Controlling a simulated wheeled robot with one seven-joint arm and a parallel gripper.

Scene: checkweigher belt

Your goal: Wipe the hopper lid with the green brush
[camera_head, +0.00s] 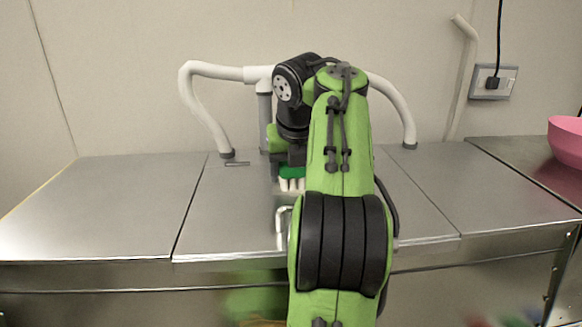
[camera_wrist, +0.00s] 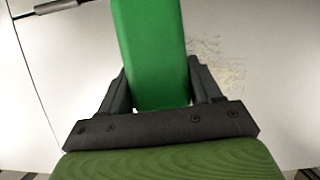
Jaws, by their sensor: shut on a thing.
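The hopper lid is probably the middle steel panel (camera_head: 225,215) of the counter. The green brush (camera_head: 291,172) has white bristles pointing down at this panel, and I cannot tell whether they touch it. My gripper (camera_head: 290,156) is shut on the brush, partly hidden by my arm. In the wrist view, the green brush body (camera_wrist: 150,45) sits between the two dark fingers of my gripper (camera_wrist: 160,88). The pale lid surface (camera_wrist: 75,70) lies beyond, with a patch of brownish specks (camera_wrist: 222,65) right of the brush. The bristles are hidden there.
A white pipe rail (camera_head: 205,105) stands behind the panel. A pale bent handle (camera_head: 281,228) shows at the panel's front, beside my arm. Steel panels flank it left (camera_head: 100,205) and right (camera_head: 480,195). A pink bowl (camera_head: 567,142) is at far right; an outlet (camera_head: 493,82) is on the wall.

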